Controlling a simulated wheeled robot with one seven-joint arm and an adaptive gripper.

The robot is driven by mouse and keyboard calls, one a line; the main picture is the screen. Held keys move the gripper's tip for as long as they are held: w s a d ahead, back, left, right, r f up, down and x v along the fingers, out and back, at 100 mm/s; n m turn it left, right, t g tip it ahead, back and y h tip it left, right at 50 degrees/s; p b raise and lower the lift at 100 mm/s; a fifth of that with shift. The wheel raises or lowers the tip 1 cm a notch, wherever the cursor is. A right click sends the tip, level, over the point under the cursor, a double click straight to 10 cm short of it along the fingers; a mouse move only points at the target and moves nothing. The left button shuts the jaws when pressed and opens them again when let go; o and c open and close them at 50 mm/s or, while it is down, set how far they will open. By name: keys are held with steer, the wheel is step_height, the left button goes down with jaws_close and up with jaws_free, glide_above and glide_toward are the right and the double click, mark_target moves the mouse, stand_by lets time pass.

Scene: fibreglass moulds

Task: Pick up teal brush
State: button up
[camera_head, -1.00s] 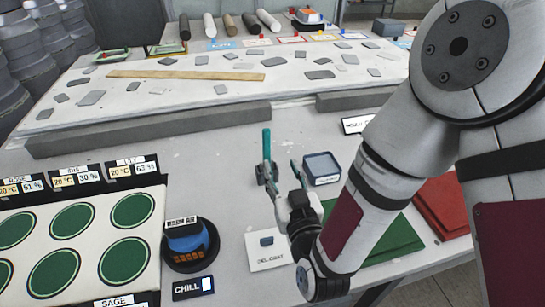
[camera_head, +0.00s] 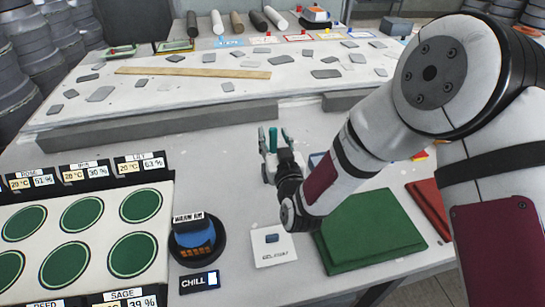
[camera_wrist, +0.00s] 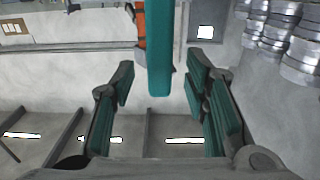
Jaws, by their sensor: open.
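The teal brush (camera_head: 273,138) shows as an upright teal handle at the middle of the table in the head view. In the wrist view the teal handle (camera_wrist: 160,55) comes down from the top edge between the two teal-padded fingers of my gripper (camera_wrist: 160,82). Gaps show on both sides of it. The brush's bristles cannot be seen.
A grey ledge (camera_head: 160,144) runs behind the brush.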

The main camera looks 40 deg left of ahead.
steer(key=shift+x, duration=0.8)
jaws_close()
